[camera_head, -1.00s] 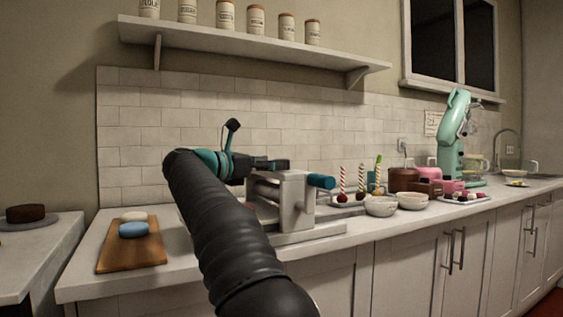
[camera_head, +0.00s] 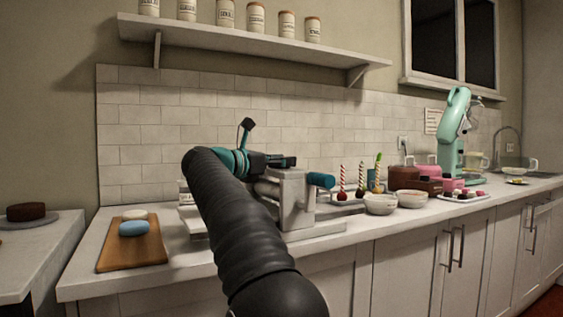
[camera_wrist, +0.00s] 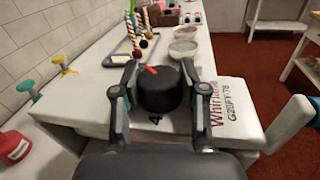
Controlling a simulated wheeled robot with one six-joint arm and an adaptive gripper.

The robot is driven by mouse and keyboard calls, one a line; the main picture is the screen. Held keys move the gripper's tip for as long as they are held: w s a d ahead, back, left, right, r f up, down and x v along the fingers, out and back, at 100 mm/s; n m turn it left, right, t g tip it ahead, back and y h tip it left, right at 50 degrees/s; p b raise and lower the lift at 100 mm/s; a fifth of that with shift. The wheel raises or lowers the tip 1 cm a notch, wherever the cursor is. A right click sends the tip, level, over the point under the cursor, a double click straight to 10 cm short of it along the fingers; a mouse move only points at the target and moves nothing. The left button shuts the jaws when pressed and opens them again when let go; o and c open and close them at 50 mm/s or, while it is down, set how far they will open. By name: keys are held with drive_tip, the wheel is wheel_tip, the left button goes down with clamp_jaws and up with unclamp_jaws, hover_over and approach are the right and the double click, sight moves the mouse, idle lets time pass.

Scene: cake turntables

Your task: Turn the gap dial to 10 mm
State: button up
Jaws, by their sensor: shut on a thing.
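The gap dial (camera_wrist: 160,97) is a black round knob with a red pointer line on top, seen in the wrist view. The pointer aims up and slightly left in that view. A "4" shows on the pale housing on the knob's near side; other scale marks are hidden or too small to read. My gripper (camera_wrist: 159,74) has one finger on each side of the knob and is shut on it. In the head view my gripper (camera_head: 276,161) is over the white machine (camera_head: 296,203), and the dial is hidden there.
A teal handle (camera_head: 321,180) sticks out of the machine's right side. Striped candles (camera_head: 342,180) and bowls (camera_head: 380,205) stand to its right. A wooden board (camera_head: 118,258) with a blue piece (camera_head: 134,229) lies to the left. A red container (camera_wrist: 14,147) is left in the wrist view.

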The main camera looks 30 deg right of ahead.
drive_tip(key=t+b, duration=0.1)
drive_tip(key=n+b, duration=0.1)
drive_tip(key=shift+s+f+t+y+b, duration=0.1)
drive_tip(key=shift+f+t+y+b, duration=0.1)
drive_tip(key=shift+t+y+b, duration=0.15)
drive_tip(key=shift+r+n+t+y+b, duration=0.25)
drive_tip(key=shift+n+t+y+b, duration=0.35)
drive_tip(key=shift+n+t, duration=0.6)
drive_tip(key=o, duration=1.2)
drive_tip(key=shift+c, duration=0.2)
drive_tip(key=shift+a, duration=0.1)
drive_tip(key=v, duration=1.1)
drive_tip(key=shift+s+a+f, duration=0.15)
drive_tip(key=shift+s+a, duration=0.1)
drive_tip(key=shift+a, duration=0.05)
